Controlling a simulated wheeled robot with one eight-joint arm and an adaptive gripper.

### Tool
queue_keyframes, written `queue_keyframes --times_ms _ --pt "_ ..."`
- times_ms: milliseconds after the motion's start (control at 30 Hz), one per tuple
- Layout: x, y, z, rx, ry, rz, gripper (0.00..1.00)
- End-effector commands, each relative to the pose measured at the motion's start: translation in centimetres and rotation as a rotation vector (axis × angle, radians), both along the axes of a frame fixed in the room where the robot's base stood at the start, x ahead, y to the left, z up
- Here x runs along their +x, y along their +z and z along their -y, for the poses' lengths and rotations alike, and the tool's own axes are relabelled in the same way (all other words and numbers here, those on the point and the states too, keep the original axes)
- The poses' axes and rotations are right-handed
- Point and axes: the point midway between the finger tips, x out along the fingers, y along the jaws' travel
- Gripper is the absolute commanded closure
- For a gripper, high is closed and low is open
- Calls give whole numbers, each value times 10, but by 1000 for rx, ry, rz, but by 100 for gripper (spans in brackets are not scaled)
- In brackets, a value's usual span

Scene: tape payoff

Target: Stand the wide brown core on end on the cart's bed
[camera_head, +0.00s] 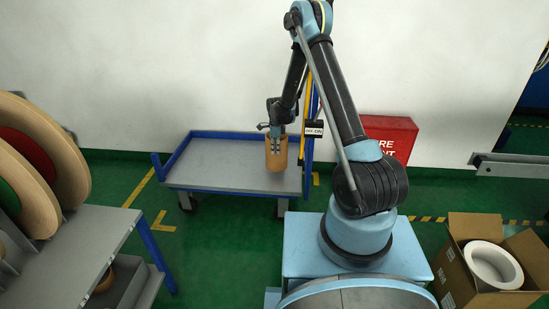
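The wide brown core (276,160) is upright at the right part of the cart's bed (222,168), in the head view. I cannot tell whether its lower end touches the bed or hangs just above it. My gripper (276,146) reaches down from above at the core's top, with grey finger parts showing against the core's near side. The far finger is hidden, so I cannot tell whether the gripper grips the core's wall or is loose around it.
The cart has a low blue rim and a blue post (309,120) close to the core's right. A red box (390,132) stands behind my arm. A rack of large reels (40,165) is at left, and a carton (487,262) with a white ring at right. Green floor is clear before the cart.

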Motion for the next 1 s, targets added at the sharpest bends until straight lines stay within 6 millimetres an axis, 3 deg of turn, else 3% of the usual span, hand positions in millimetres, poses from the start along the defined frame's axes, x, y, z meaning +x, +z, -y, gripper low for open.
queue_keyframes --times_ms 300,567,667,1000 --pt "0 -35 0 0 0 0 100" --pt "0 -39 0 0 0 0 100" --pt "0 -39 0 0 0 0 76" --pt "0 -38 0 0 0 0 75"
